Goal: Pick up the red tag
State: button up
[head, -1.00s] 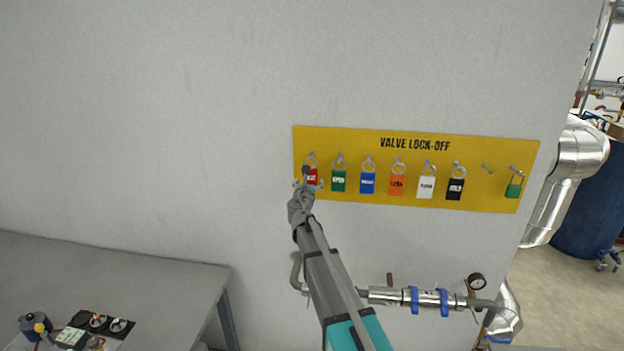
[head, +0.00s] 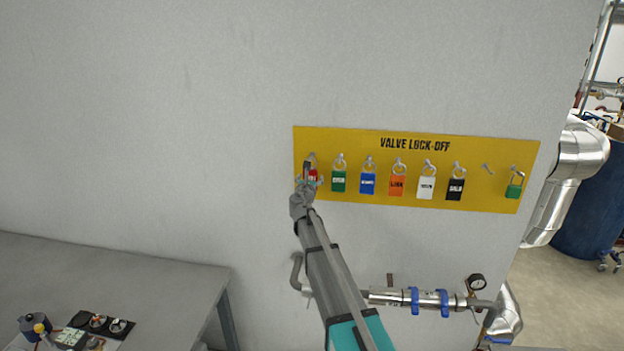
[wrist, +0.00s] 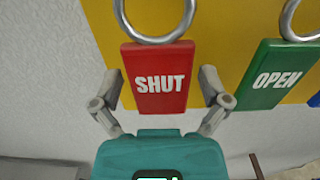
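The red tag (wrist: 158,80), marked SHUT, hangs by a metal ring at the left end of the yellow VALVE LOCK-OFF board. In the head view the red tag (head: 314,175) is partly hidden by my gripper (head: 309,182). In the wrist view my gripper (wrist: 160,92) is open, with one finger at each side of the tag. A gap shows between the tag and the left finger; the right finger is close to the tag's right edge, and contact there cannot be told.
The green OPEN tag (wrist: 280,75) hangs just right of the red one. Blue (head: 368,184), orange (head: 397,184), white (head: 426,186) and black (head: 455,187) tags follow along the yellow board (head: 415,144). A pipe with blue clamps (head: 414,300) runs below. A grey table (head: 120,275) stands at left.

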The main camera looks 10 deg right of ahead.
jog(key=c, duration=0.7)
jog(key=shift+c, duration=0.2)
jog(key=shift+r, duration=0.1)
jog(key=shift+r+p, duration=0.6)
jog(key=shift+p, duration=0.1)
jog(key=shift+s+r, duration=0.1)
jog(key=shift+r, duration=0.15)
jog(key=v, duration=1.7)
jog(key=shift+s, duration=0.35)
jog(key=x, duration=1)
jog(key=shift+w, duration=0.45)
dwell(2.5)
